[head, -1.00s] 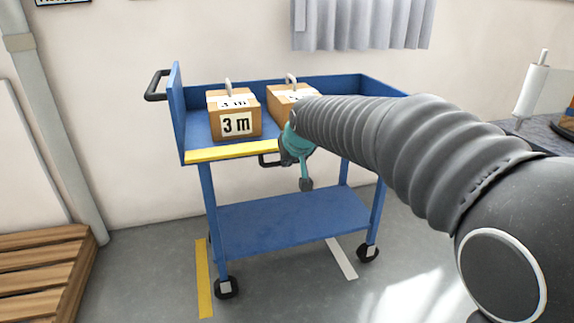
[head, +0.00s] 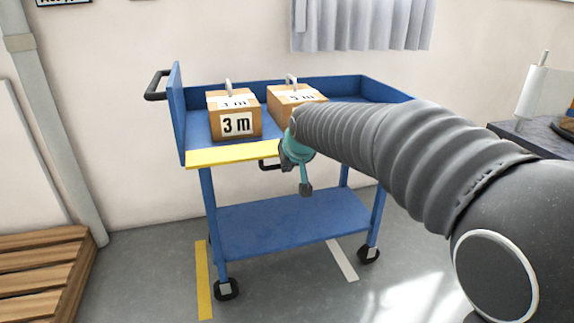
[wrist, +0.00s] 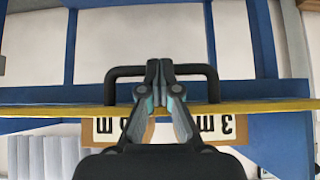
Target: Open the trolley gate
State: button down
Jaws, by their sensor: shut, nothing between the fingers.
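The blue trolley (head: 292,224) stands against the wall. Its gate (head: 233,157) shows as a yellow strip along the upper tray's front edge; its right part is behind my arm. A black bracket handle (head: 268,164) shows just below the strip, left of my gripper (head: 289,156). In the wrist view, the yellow strip (wrist: 240,104) crosses the picture and the handle (wrist: 123,72) shows beside my gripper (wrist: 159,68). The fingertips are together, overlapping the middle of the handle's bar. I cannot tell whether they touch it. They hold nothing.
Two brown boxes stand in the upper tray, one marked 3 m (head: 235,123) and another (head: 290,98) partly behind my arm. A push handle (head: 156,86) sticks out at the trolley's left. A wooden pallet (head: 45,265) is at lower left, a dark table (head: 535,137) at right.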

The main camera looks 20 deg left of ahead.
jog(key=s+d+f+p+v, duration=0.1)
jog(key=s+f+v, duration=0.1)
jog(key=v, duration=1.1)
jog(key=s+d+f+m+g+h+p, duration=0.1)
jog(key=s+d+f+g+h+p, duration=0.1)
jog(key=s+d+f, duration=0.7)
jog(key=s+d+r+m+h+p, duration=0.1)
jog(key=s+d+r+m+p, duration=0.1)
jog(key=s+d, duration=0.2)
jog(key=s+d+r+m+h+p, duration=0.1)
jog(key=s+d, duration=0.3)
jog(key=d, duration=0.7)
jog(key=s+d+r+m+h+p, duration=0.1)
jog(key=s+d+r+m+p, duration=0.1)
jog(key=s+d, duration=0.3)
jog(key=d+m+p, duration=0.1)
jog(key=d, duration=0.2)
jog(key=shift+d+r+t, duration=0.15)
jog(key=shift+r+t, duration=0.2)
jog(key=shift+t, duration=0.05)
jog(key=shift+s, duration=0.15)
